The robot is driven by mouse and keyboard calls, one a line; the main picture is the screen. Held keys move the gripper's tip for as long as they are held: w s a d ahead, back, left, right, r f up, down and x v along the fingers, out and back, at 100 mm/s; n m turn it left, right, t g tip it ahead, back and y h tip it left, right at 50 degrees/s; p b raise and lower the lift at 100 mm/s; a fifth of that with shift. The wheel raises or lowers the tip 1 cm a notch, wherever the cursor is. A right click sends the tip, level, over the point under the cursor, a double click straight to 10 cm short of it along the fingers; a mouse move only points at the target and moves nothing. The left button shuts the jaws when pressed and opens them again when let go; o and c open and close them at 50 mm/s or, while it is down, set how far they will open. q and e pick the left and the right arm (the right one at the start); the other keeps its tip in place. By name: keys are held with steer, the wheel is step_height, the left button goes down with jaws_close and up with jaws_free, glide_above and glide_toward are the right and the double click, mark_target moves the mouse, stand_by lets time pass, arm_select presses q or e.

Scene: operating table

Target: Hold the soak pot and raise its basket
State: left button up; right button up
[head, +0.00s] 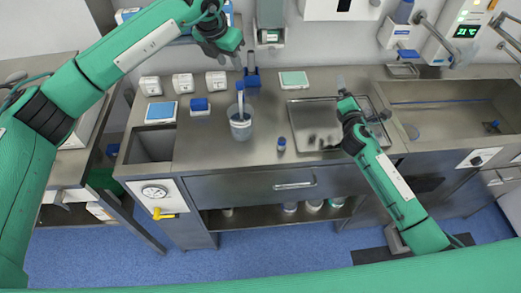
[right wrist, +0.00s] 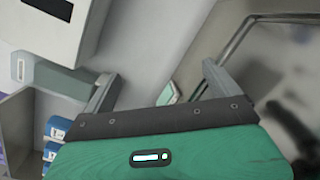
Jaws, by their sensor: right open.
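The soak pot (head: 241,130) is a translucent grey cup standing upright on the steel counter, left of the metal tray. A pale upright handle with a blue top (head: 240,92) rises from it; the basket itself is hidden inside. My left gripper (head: 234,64) is above and behind the pot, apart from it; its fingers are too small and dark to tell whether they are open.
A metal tray (head: 293,122) lies right of the pot, with a sink (head: 450,92) beyond. A small blue-capped bottle (head: 281,144) stands near the pot. White boxes (head: 182,83), a blue-topped box (head: 199,106) and a blue item (head: 252,78) sit left and behind.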

steer(key=s+a+r+n+t+y, duration=0.1)
steer(key=s+a+r+n+y, duration=0.25)
steer(key=a, duration=0.65)
steer(key=s+a+n+t+y, duration=0.1)
steer(key=s+a+n+y, duration=0.25)
steer(key=a+n, duration=0.45)
steer(key=n+g+y, duration=0.2)
steer(key=n+g, duration=0.1)
steer(key=n, duration=0.1)
glide_toward(240, 120)
steer(key=v, duration=0.2)
steer(key=shift+s+d+f, duration=0.1)
steer(key=shift+s+f, duration=0.2)
steer(key=shift+s, duration=0.05)
steer(key=shift+w, duration=0.2)
steer(key=x, duration=1.3)
steer(key=shift+w, duration=0.2)
